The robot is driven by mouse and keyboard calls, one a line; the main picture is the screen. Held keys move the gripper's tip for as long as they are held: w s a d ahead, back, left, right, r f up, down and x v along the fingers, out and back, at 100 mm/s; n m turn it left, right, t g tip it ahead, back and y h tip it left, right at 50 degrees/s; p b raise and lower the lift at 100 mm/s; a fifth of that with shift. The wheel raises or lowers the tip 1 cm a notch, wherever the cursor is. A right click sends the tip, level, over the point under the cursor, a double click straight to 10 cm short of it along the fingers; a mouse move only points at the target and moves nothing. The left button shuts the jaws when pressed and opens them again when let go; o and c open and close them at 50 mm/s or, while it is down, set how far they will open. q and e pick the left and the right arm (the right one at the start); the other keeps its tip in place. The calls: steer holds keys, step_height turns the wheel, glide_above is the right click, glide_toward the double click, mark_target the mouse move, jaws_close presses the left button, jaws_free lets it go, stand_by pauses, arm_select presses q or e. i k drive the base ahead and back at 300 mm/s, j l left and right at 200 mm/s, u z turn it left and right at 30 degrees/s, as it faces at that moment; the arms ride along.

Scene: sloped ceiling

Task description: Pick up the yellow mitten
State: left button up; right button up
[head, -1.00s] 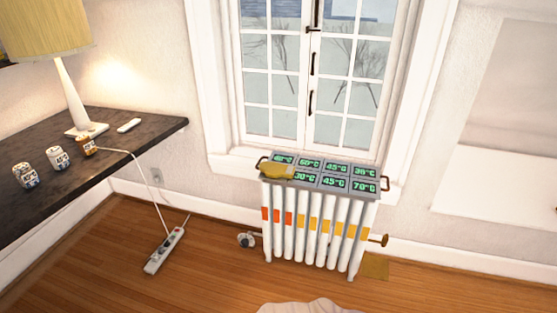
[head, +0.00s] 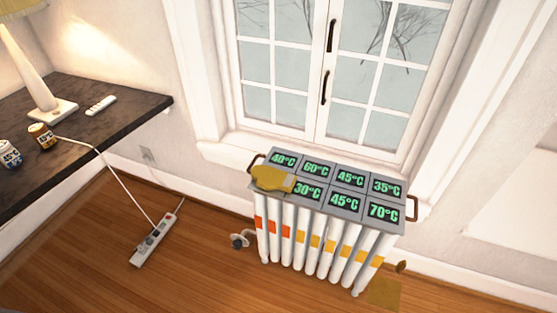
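The yellow mitten (head: 268,178) lies on the left end of the grey tray (head: 384,222) on top of the white radiator (head: 312,243). It covers the front-left cell of the tray and has a pale grey cuff at its right side. The other cells carry green temperature readings: 40, 60, 45 and 35°C at the back, 30, 45 and 70°C in front. Neither of my grippers is in view.
A dark table (head: 120,125) at the left holds a lamp (head: 45,95), a white remote (head: 101,105) and small jars (head: 42,135). A power strip (head: 156,240) with a white cord lies on the wooden floor. Floor in front of the radiator is clear. A window (head: 325,75) is behind.

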mark_target(266, 178)
steer(key=i+l, duration=0.2)
steer(key=i, duration=0.3)
steer(key=i+l, duration=0.2)
steer(key=i, duration=0.25)
steer(key=i+u, duration=0.05)
